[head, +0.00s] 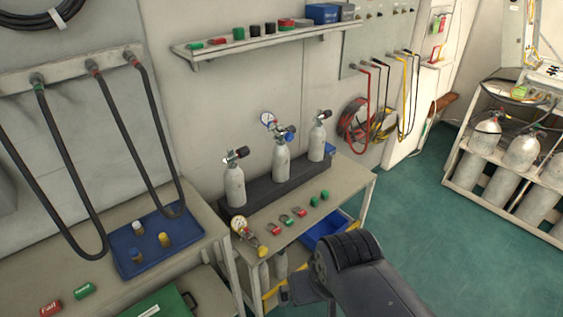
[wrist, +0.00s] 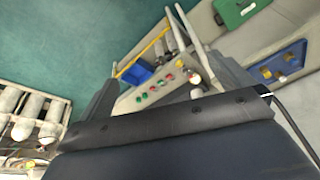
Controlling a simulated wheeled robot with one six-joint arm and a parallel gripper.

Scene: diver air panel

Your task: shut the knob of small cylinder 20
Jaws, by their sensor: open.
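Three small grey cylinders stand upright in a dark rack (head: 285,185) on the bench in the head view: a left one (head: 235,187), a middle one (head: 281,162) and a right one (head: 317,143). I cannot read any number, so I cannot tell which is 20. My gripper (wrist: 158,70) is open in the wrist view, its fingers spread, with nothing seen held between them. My arm is in front of the bench, apart from the cylinders.
A loose gauge with a yellow fitting (head: 240,226) and several red and green tags lie on the bench front. A blue tray (head: 150,247) is on the left bench. A wall shelf (head: 265,41) hangs above the cylinders. Large cylinders (head: 522,152) stand right. Green floor is open between.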

